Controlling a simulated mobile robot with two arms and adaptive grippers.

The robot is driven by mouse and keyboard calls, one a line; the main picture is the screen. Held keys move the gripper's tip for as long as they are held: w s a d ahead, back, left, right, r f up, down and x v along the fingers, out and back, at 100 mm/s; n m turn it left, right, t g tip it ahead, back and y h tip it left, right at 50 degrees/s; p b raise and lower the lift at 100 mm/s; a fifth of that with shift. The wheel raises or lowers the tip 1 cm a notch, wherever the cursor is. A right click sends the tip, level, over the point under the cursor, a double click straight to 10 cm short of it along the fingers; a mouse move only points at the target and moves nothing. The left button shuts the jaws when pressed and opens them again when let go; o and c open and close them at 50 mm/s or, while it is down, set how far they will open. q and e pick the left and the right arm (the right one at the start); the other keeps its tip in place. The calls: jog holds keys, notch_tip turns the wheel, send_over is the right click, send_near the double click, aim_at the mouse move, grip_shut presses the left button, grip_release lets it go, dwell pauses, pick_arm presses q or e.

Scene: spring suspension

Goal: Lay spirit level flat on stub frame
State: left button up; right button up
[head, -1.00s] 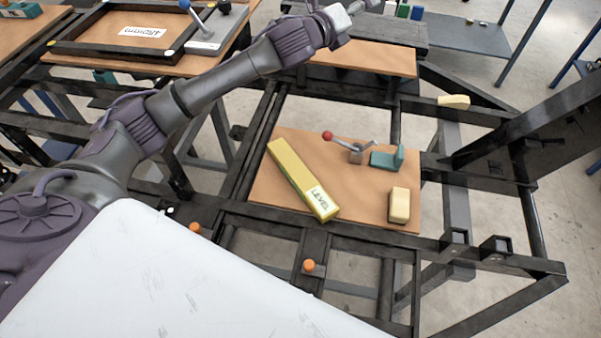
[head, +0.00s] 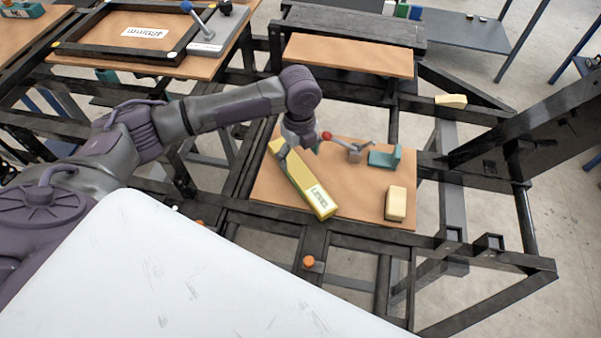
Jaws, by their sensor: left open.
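The yellow spirit level (head: 312,190), marked LEVEL, lies diagonally on a brown board (head: 355,210) within the dark frame (head: 440,240), which looks like the stub frame. My left gripper (head: 299,153) points down at the level's far end, with its fingers parted over or beside the bar. I cannot tell whether they touch it. The gripper hides part of that end. My right gripper is out of view.
On the same board are a red-knobbed lever clamp (head: 354,152), a teal block (head: 385,158) and a cream block (head: 396,203). A dark rectangular frame (head: 122,65) sits on the left table. My white body panel fills the lower left.

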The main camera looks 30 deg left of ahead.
aim_at(300, 173)
pick_arm(q)
jog(key=shift+f, duration=0.8)
jog(key=f, duration=0.1)
jog(key=f+p, duration=0.1)
jog(key=f, duration=0.1)
jog(key=f+p, duration=0.1)
jog(key=f, duration=0.1)
jog(key=shift+s+d, duration=0.2)
jog(key=shift+d, duration=0.05)
jog(key=shift+f, duration=0.25)
jog(key=shift+r, duration=0.1)
grip_shut()
jog(key=shift+w, duration=0.1)
jog(key=shift+r, duration=0.1)
